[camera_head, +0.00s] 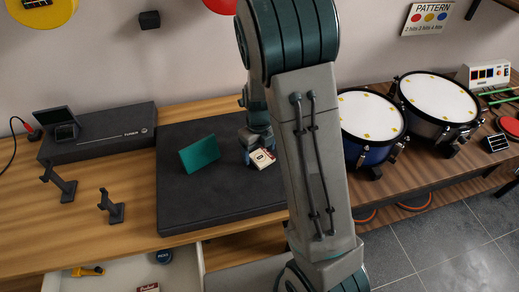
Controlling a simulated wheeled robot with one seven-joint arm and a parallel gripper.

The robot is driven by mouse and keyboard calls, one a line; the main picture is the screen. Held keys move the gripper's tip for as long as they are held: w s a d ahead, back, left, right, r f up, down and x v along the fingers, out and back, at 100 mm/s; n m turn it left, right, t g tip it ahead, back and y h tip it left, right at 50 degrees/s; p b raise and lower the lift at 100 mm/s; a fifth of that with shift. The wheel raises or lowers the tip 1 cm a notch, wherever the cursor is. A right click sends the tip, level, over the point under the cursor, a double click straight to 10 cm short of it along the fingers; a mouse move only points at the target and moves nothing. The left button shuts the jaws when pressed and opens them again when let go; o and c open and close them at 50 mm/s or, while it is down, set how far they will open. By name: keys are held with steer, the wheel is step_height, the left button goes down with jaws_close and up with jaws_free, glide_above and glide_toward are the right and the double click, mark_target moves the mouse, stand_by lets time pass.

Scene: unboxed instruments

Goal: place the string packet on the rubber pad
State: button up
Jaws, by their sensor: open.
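The rubber pad (180,212) is a large dark slab on the wooden bench. A small white and red packet (262,159), which looks like the string packet, is at the pad's right part, just below my gripper (254,150). It appears to lie on the pad, though its right side is close to my arm. My gripper is open, low over the pad and right at the packet; its fingers are small and partly hidden, so I cannot tell whether they touch it. My arm hides the pad's right edge.
A teal card (200,154) stands tilted on the pad. A dark case (100,134) and two small black stands (110,207) are to the left. An open drawer (120,274) in front holds small items. Drums (371,114) stand to the right, beyond my arm.

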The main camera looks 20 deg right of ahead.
mark_target(259, 154)
step_height(259, 154, up, 12)
steer(key=f, duration=0.1)
steer(key=s+r+n+t, duration=0.1)
steer(key=s+r+n, duration=0.3)
steer(key=s+n, duration=0.5)
steer(key=s+r+n+t, duration=0.2)
steer(key=s+n, duration=0.7)
steer(key=n, duration=1.3)
steer(key=shift+d+r+p, duration=0.35)
steer(key=shift+r, duration=0.75)
